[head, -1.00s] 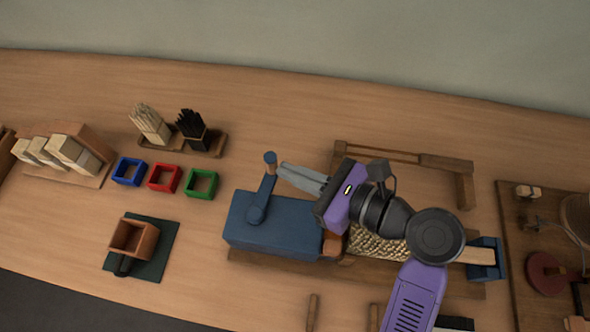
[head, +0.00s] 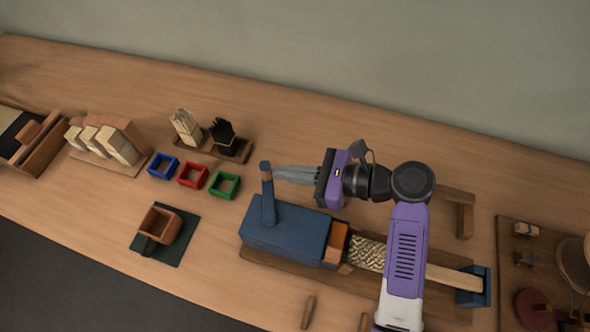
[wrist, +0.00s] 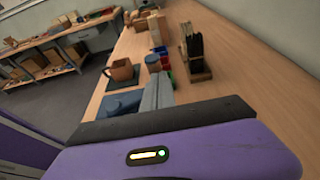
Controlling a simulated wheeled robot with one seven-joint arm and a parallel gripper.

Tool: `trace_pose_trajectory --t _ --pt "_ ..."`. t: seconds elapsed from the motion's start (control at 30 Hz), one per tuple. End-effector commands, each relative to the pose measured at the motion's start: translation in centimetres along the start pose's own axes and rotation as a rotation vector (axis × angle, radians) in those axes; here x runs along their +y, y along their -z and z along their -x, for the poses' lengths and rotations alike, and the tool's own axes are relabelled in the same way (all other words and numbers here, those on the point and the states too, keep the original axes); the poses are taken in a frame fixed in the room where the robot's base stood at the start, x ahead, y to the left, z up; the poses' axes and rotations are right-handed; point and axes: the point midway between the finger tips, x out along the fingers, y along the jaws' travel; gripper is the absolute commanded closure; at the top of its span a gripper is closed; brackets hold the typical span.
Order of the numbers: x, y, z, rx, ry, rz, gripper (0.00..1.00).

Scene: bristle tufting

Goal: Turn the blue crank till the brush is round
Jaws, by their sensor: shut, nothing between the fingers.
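A pale wooden strip (head: 450,277) runs on to a blue end block (head: 474,287). The wrist view shows the grey fingers (wrist: 158,95) together; they hide much of the crank.
Blue, red and green trays (head: 222,185) stand left of the crank, with bristle bundles (head: 187,128) behind. A brown box (head: 160,226) sits on a dark mat at left. A wooden frame (head: 459,210) stands behind my arm. Bare table lies between trays and housing.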

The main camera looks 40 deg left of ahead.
Motion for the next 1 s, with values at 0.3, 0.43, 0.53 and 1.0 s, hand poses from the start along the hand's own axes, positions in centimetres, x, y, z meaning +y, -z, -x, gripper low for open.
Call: trace_pose_trajectory --t 0.3,0.43,0.53,1.0 --pt "-0.1 -1.0 -1.9 0.0 -0.099 0.031 1.0" --pt "0.0 -1.2 -2.7 0.0 -0.099 0.033 1.0" --pt "0.0 -1.5 -3.3 0.001 -0.123 0.039 1.0" --pt "0.8 -1.7 -5.0 0.001 -0.221 0.071 1.0"
